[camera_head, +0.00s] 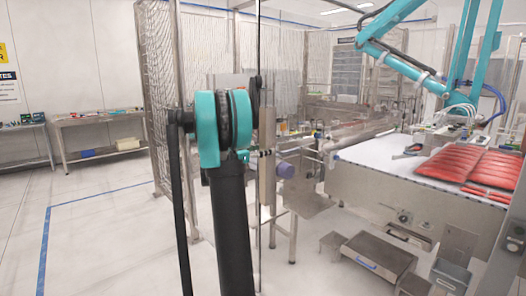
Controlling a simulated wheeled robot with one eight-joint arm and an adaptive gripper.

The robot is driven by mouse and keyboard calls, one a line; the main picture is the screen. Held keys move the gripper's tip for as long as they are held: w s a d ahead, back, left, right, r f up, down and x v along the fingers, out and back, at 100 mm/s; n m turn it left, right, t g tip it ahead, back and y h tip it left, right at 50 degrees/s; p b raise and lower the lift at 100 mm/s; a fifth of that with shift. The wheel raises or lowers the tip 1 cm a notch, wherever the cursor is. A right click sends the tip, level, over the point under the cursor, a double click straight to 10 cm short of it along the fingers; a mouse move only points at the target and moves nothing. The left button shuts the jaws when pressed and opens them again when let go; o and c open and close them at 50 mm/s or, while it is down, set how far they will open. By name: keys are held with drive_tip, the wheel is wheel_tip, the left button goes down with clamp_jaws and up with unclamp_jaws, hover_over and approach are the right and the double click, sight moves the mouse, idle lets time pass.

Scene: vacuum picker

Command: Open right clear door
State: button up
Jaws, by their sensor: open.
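A thin upright edge (259,40) runs down the middle of the camera_head view and looks like the edge of a clear panel. I cannot tell whether it belongs to the right clear door, and I can make out no sure handle. My arm, with its teal joint and black link, stands in front at centre left and hides part of this area. My gripper cannot be made out in this view.
A white conveyor (385,165) carries red packs (470,165) at right, below a teal picker arm (470,60). A metal box (378,255) stands on the floor before it. Mesh fencing (155,60) stands behind my arm. Open floor (110,225) lies at left.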

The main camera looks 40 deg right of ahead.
clamp_jaws()
